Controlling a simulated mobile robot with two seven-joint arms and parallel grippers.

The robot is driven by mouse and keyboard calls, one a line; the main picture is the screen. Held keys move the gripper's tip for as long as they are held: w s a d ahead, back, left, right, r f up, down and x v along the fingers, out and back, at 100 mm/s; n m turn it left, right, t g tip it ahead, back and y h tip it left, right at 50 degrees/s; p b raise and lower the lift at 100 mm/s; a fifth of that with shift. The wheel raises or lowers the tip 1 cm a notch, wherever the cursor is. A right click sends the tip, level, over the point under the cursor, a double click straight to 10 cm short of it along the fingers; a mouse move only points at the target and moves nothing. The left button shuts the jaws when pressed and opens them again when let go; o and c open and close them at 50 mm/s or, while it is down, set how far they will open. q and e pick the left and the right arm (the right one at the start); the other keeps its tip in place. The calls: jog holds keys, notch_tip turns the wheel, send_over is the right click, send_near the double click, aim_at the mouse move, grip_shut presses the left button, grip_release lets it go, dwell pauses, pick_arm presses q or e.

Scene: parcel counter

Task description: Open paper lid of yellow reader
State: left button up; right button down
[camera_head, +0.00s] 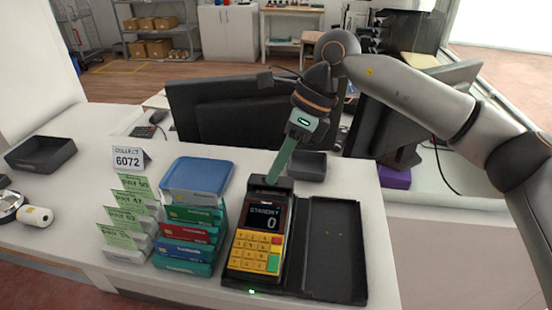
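The yellow reader (256,248) stands on the counter with its keypad facing me. Its dark screen shows STANDBY and a 0. The dark paper lid (257,183) is at the top back end of the reader and looks closed, though the gripper partly covers it. My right gripper (272,178) comes down from above and behind, with its green fingers tilted and the tips at the lid. I cannot tell whether the tips touch it. The fingers overlap in this view, so their opening is hidden. My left gripper is out of view.
A black tray (356,205) lies right of the reader. Stacked coloured boxes (190,236) with a blue tray (197,175) on top stand close on the left, beside green cards (127,219). Dark monitors (222,125) stand behind. A small dark bin (313,167) is behind the reader.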

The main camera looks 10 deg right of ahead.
jog(key=shift+w+r+g+p, duration=0.3)
jog(key=shift+r+g+p, duration=0.1)
jog(key=shift+r+p, duration=0.15)
jog(key=shift+w+d+m+g+y+p, duration=0.15)
jog(key=shift+w+m+g+y+p, duration=0.2)
jog(key=shift+g+p, duration=0.45)
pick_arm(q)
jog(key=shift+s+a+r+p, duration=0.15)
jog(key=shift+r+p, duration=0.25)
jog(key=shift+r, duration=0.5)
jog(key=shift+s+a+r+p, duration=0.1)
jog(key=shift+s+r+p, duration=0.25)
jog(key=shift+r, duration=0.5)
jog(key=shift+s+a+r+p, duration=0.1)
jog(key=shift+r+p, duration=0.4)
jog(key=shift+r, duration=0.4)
pick_arm(e)
jog(key=shift+w+d+f+g+y, duration=0.2)
jog(key=shift+w+g+y, duration=0.25)
jog(key=shift+w+g, duration=0.25)
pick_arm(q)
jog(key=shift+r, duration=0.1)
pick_arm(e)
jog(key=c, duration=1)
grip_release()
jog(key=shift+d, duration=0.1)
jog(key=shift+c, duration=0.2)
jog(key=v, duration=0.7)
jog(key=shift+w, duration=0.2)
